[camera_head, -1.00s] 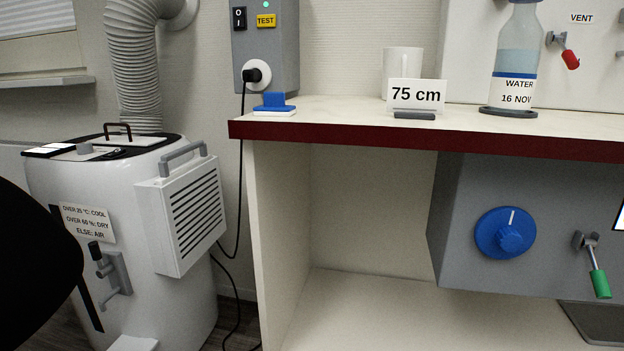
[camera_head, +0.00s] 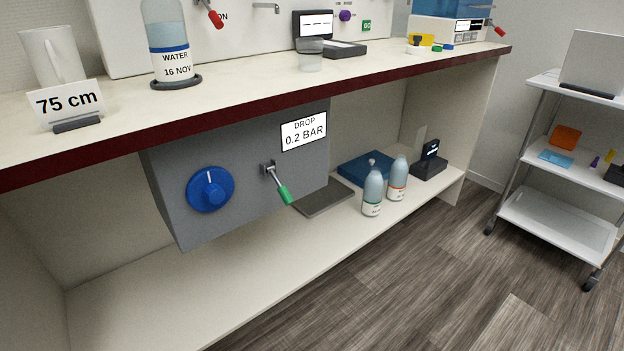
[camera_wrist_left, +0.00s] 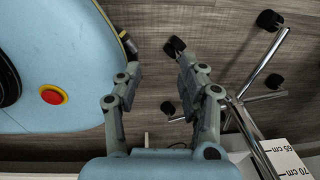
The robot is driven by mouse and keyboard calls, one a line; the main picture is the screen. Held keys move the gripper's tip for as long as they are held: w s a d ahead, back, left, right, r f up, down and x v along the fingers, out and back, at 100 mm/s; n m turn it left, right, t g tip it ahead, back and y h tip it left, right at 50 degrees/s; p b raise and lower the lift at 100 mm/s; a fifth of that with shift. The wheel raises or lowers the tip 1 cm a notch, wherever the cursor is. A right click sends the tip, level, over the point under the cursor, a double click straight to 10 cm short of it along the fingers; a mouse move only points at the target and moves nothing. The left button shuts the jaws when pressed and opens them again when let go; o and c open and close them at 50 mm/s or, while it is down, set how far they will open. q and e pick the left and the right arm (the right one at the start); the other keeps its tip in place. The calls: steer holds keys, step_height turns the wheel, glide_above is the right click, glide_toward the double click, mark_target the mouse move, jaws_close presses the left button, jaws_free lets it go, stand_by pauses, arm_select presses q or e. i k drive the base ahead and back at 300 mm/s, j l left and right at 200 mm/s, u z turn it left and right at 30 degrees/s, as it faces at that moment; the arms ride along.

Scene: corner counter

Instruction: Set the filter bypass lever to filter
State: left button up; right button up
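A lever with a green handle (camera_head: 284,194) is mounted on the front of a grey box (camera_head: 235,150) under the counter in the head view. Its handle points down and slightly right. A blue round knob (camera_head: 210,189) with a white mark sits left of it, and a display (camera_head: 304,131) reading "DROP 0.2 BAR" is above right. No filter or bypass label is readable. My left gripper (camera_wrist_left: 158,65) shows in the left wrist view, open and empty above the floor, with its fingers apart. Neither gripper shows in the head view.
The counter edge (camera_head: 270,98) overhangs the grey box. Two bottles (camera_head: 372,192) and a blue tray (camera_head: 367,168) stand on the lower shelf to the right. A trolley (camera_head: 562,170) is at far right. A wheeled chrome stand (camera_wrist_left: 255,75) is near my left gripper.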

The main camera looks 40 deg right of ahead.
mark_target(287, 199)
steer(key=z, duration=1.05)
